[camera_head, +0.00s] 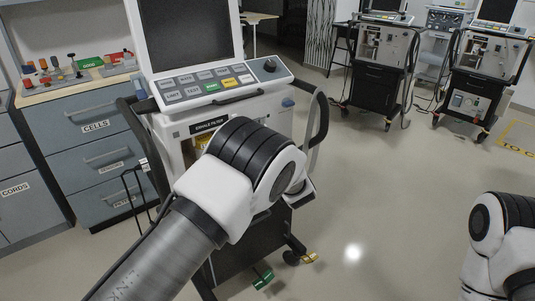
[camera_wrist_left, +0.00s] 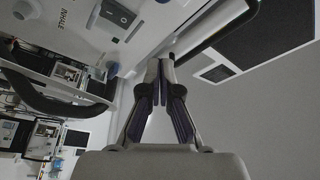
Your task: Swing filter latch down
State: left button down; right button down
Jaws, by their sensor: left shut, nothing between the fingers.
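The ventilator (camera_head: 262,112) stands in front of me, with a dark label (camera_head: 209,125) that seems to mention a filter on its front. A yellow part (camera_head: 203,142) shows just below the label. My left arm crosses the ventilator's front and hides most of the area below, so I cannot make out the filter latch. My left gripper (camera_wrist_left: 160,66) is shut and empty in the left wrist view, its tips close to the edge of the pale housing; I cannot tell whether they touch. My right gripper is out of view; only my right arm shows at the right edge.
The ventilator has side handles (camera_head: 321,120), a button panel (camera_head: 210,88) and a screen. A grey drawer cabinet (camera_head: 95,150) stands at its left. Other ventilator carts (camera_head: 380,85) stand behind at the right. The floor between is clear.

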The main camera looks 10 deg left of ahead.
pick_arm(q)
jog(key=w+a, duration=0.1)
jog(key=a, duration=0.1)
jog(key=w+a, duration=0.3)
jog(key=a, duration=0.1)
jog(key=shift+w+f+p, duration=0.15)
jog(key=shift+p, duration=0.2)
jog(key=shift+s+a+f, duration=0.2)
jog(key=shift+s+f, duration=0.1)
jog(key=shift+s, duration=0.05)
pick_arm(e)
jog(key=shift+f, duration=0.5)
pick_arm(q)
jog(key=shift+a, duration=0.1)
